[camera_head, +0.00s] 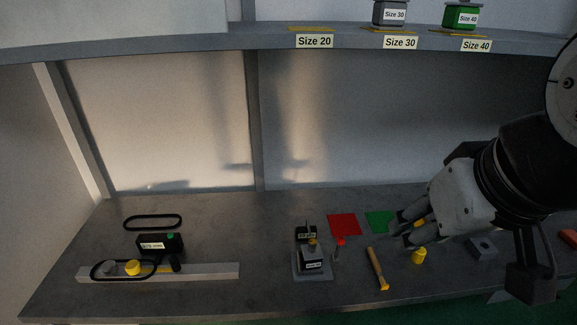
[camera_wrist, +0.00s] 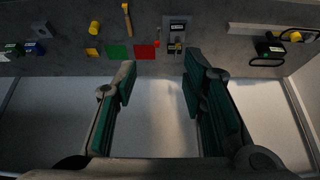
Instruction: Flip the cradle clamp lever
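The press with its cradle (camera_head: 312,262) stands at the middle of the bench, grey with black labelled parts. A small red-tipped lever (camera_head: 340,242) stands just right of it and looks upright; it seems to be the clamp lever. In the wrist view the press (camera_wrist: 177,30) is at the top, seen upside down, with the red lever tip (camera_wrist: 157,44) beside it. My gripper (camera_head: 406,232) is over the bench to the right of the press, apart from the lever. In the wrist view my gripper (camera_wrist: 160,85) has its fingers wide apart with nothing between them.
A red mat (camera_head: 344,224), green mat (camera_head: 378,221), wooden-handled tool (camera_head: 377,268), yellow cylinder (camera_head: 418,257) and grey block (camera_head: 482,248) lie right of the press. A rail (camera_head: 210,271) with a belt and black box (camera_head: 160,244) is at left. A shelf (camera_head: 200,43) holds labelled dies above.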

